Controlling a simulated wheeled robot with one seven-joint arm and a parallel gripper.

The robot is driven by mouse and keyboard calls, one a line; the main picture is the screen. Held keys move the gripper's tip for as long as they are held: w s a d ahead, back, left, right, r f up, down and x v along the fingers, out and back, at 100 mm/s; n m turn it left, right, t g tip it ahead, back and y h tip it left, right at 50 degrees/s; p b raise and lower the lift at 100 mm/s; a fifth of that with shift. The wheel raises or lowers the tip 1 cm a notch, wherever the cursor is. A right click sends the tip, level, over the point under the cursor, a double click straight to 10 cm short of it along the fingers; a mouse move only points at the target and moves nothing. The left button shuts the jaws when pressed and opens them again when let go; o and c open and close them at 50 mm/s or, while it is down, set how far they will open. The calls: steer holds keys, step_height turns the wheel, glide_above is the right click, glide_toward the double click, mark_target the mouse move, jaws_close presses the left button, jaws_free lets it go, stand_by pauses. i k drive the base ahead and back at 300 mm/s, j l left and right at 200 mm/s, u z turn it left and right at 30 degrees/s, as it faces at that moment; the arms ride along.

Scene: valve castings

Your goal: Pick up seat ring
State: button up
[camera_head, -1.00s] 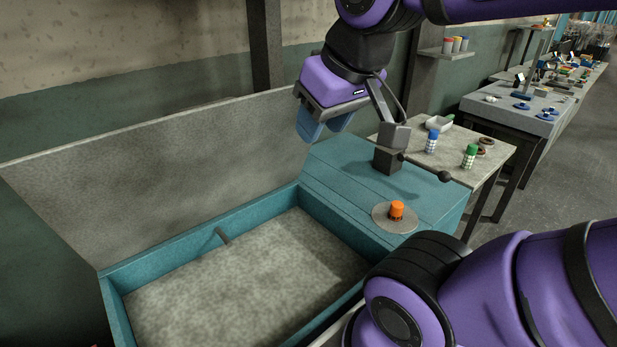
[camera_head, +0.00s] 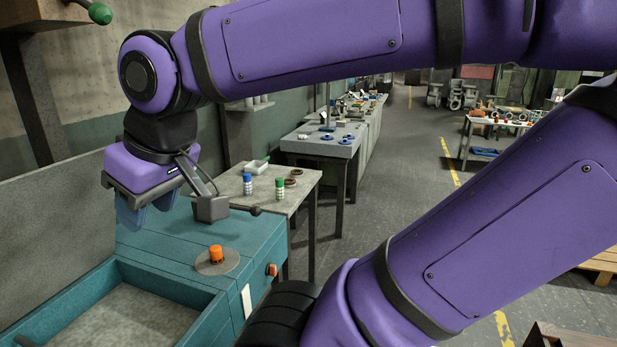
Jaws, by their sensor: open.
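No single ring is marked as the seat ring. Two small dark brown rings, one at the back (camera_head: 296,172) and one in front (camera_head: 290,183), lie flat on a small grey table right of the teal cabinet. Blue ring-shaped parts (camera_head: 327,138) lie on a grey bench farther back; which of these is the seat ring I cannot tell. My gripper (camera_head: 146,217) hangs with blue fingers pointing down over the teal cabinet, left of the small table and well away from the rings. It is open, and I see nothing between its fingers.
The teal cabinet (camera_head: 255,235) has an open basin (camera_head: 130,315) and an orange knob (camera_head: 216,254) on a round plate. A blue-topped bottle (camera_head: 248,184), a green-topped bottle (camera_head: 280,188) and a white tray (camera_head: 257,167) share the rings' table. Open floor (camera_head: 400,170) lies to the right.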

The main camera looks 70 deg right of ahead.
mark_target(297, 174)
steer(key=z, duration=1.95)
steer(key=i+l+u, duration=0.1)
steer(key=i+l, duration=0.2)
steer(key=i+l+u, duration=0.1)
steer(key=i+l, duration=0.25)
steer(key=i+l+u, duration=0.1)
steer(key=i+l, duration=0.2)
steer(key=i+l+u, duration=0.15)
steer(key=i+l, duration=0.15)
steer(key=i+l+u, duration=0.1)
steer(key=i+l, duration=0.15)
steer(key=l, duration=0.3)
steer(key=i+l+u, duration=0.1)
steer(key=i+l, duration=0.2)
steer(key=i+l+u, duration=0.1)
steer(key=l, duration=0.45)
steer(key=i+l+u, duration=0.1)
steer(key=i+l, duration=0.25)
steer(key=l, duration=0.15)
